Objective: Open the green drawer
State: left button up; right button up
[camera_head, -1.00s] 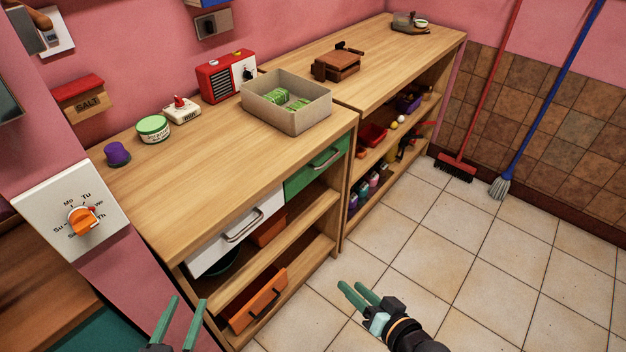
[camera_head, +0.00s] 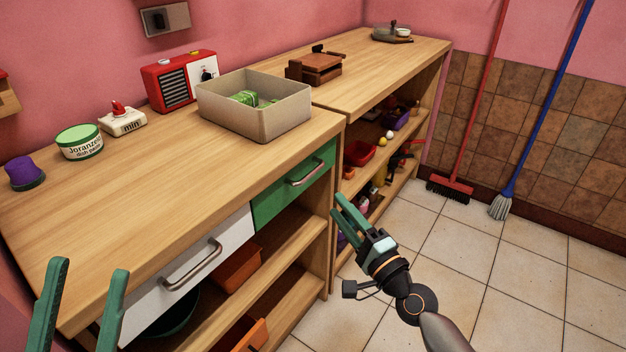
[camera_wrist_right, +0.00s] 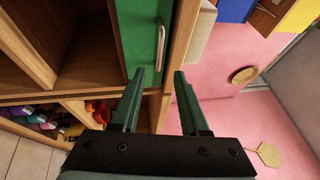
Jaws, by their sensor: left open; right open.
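The green drawer (camera_head: 277,196) sits shut in the upper right of the near wooden cabinet, with a metal bar handle (camera_head: 308,172) on its front. In the right wrist view the green drawer (camera_wrist_right: 137,45) shows turned on its side, its handle (camera_wrist_right: 160,46) just beyond the fingertips. My right gripper (camera_head: 343,206) is open and empty, to the right of and below the handle, apart from it. It also shows in the right wrist view (camera_wrist_right: 160,74). My left gripper (camera_head: 90,272) is open and empty in front of the counter at the lower left.
A white drawer (camera_head: 190,279) adjoins the green one.

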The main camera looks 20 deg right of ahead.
pick_arm(q)
jog(key=shift+w, duration=0.1)
pick_arm(e)
jog(key=x, duration=1)
jog(key=shift+w, duration=0.2)
jog(key=shift+a, duration=0.1)
pick_arm(q)
jog(key=shift+f, duration=0.1)
pick_arm(e)
grip_shut()
dwell(0.8)
